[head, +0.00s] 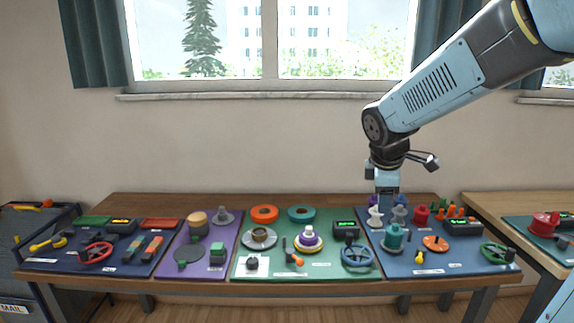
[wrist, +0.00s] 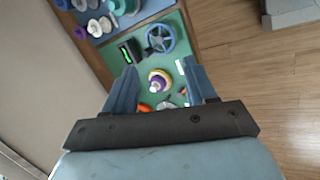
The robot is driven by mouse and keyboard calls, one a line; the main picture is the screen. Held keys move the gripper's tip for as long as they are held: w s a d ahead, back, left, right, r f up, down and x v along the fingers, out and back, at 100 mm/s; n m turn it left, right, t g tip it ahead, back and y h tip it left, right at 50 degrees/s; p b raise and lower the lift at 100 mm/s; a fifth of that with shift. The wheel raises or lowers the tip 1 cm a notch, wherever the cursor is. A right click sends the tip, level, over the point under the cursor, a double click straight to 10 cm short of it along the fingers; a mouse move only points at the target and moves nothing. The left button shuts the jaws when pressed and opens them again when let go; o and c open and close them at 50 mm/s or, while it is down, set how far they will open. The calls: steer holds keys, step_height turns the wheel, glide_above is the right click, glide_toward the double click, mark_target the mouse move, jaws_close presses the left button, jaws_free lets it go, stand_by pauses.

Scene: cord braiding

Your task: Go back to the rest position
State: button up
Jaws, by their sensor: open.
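My gripper (head: 388,192) hangs from my arm over the back of the blue board (head: 440,266) in the head view, pointing down. It hides part of the white and grey pieces behind and below it. In the wrist view my gripper (wrist: 161,78) shows its two blue fingers spread wide apart, with nothing held between them. Beyond the fingers, a purple and white spool (wrist: 159,82) sits on the green board, well away from the fingertips. The same spool (head: 308,238) shows in the head view.
The table (head: 150,285) carries dark blue, purple, green and blue boards with spools and handwheels. A teal spool (head: 394,238) and white piece (head: 375,217) stand near my gripper. A second table (head: 480,205) is at right. The wall and window are behind.

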steer(key=s+r+m+t+y, duration=0.1)
steer(key=s+r+m, duration=0.3)
steer(key=s+m, duration=1.1)
steer(key=s+y, duration=0.1)
steer(key=s, duration=0.2)
steer(key=shift+s+d+r, duration=0.2)
steer(key=shift+s+d, duration=0.1)
steer(key=shift+d, duration=0.05)
